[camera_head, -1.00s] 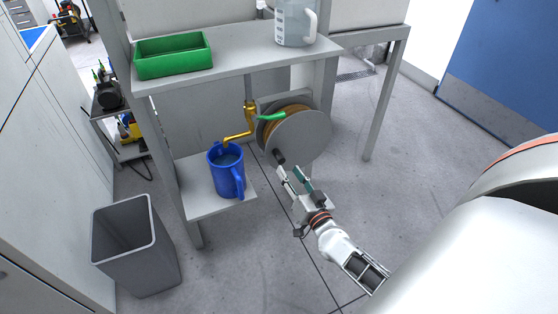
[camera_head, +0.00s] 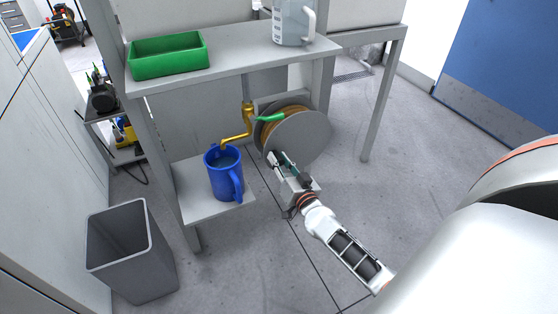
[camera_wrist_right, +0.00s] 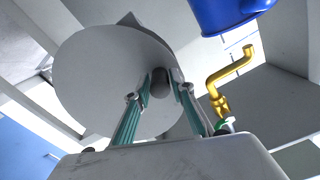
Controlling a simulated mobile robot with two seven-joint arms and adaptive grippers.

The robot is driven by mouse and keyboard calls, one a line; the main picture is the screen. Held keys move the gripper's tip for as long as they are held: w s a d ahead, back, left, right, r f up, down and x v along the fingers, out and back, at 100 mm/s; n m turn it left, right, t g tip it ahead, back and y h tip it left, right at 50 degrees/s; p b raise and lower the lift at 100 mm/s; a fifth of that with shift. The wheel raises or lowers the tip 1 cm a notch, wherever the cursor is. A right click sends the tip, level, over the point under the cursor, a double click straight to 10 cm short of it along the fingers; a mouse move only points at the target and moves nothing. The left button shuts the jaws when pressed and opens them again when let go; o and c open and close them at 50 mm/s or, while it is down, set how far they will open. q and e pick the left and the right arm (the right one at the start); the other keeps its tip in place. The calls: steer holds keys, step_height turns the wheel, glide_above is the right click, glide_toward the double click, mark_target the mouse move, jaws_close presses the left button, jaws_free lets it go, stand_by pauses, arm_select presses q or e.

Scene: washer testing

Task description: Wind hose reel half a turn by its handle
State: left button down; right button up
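The hose reel (camera_head: 305,138) is a grey disc with tan hose behind it, mounted under the bench. In the right wrist view its large flat face (camera_wrist_right: 105,75) fills the left and middle. Its dark handle (camera_wrist_right: 160,84) sticks out near the disc's edge, between the fingertips of my right gripper (camera_wrist_right: 158,98). The fingers are apart, one on each side of the handle; I cannot tell whether either touches it. In the head view my right gripper (camera_head: 278,157) is at the disc's lower left and covers the handle. My left gripper is not in view.
A blue jug (camera_head: 224,175) stands on the low shelf, below a brass tap (camera_head: 238,138). A green hose end (camera_head: 271,117) is at the reel's upper left. A green tray (camera_head: 168,57) and a clear jug (camera_head: 292,24) stand above. A grey bin (camera_head: 130,250) is at left.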

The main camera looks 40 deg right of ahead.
jaws_close()
steer(key=shift+f, duration=0.1)
